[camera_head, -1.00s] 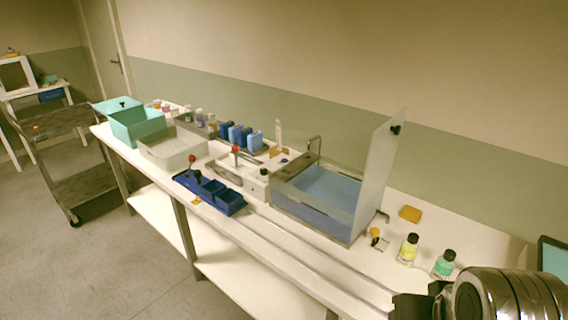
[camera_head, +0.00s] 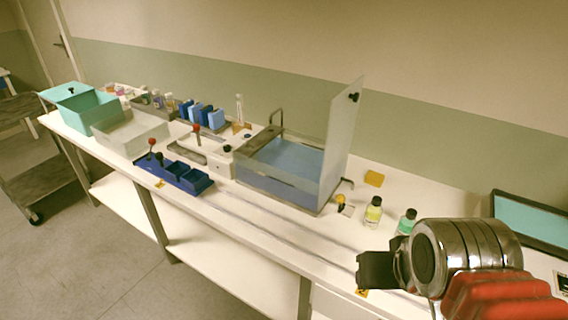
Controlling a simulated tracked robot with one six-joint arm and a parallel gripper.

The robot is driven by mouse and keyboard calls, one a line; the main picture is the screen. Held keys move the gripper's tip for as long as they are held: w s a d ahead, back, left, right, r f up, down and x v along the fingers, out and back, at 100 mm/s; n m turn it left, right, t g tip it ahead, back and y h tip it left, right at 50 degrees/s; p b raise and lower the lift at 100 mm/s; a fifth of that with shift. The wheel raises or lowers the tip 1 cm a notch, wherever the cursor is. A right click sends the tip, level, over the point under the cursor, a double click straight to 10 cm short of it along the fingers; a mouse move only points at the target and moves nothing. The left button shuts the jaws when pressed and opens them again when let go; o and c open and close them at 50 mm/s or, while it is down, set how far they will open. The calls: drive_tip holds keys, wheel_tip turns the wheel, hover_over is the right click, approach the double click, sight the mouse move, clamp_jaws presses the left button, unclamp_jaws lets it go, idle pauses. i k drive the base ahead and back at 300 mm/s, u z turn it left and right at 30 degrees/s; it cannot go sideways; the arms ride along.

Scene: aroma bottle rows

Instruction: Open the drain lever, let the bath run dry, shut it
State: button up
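The bath (camera_head: 275,180) is a clear-walled tank of blue water on the white bench, with its pale lid (camera_head: 342,130) standing upright at its right side. My gripper (camera_head: 362,272) is at the lower right, at the bench's front edge and apart from the bath. Its dark fingers are seen side-on, so whether they are open is unclear.
Two capped bottles, yellow (camera_head: 373,212) and green (camera_head: 406,222), stand between the drain end and my arm. A yellow sponge-like block (camera_head: 374,178) lies behind. A rail runs along the front.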

sight(340, 198)
drive_tip(key=k, duration=1.35)
drive_tip(key=u, duration=0.1)
drive_tip(key=i, duration=0.6)
drive_tip(key=u, duration=0.6)
drive_tip(key=i, duration=1.1)
drive_tip(key=u, duration=0.55)
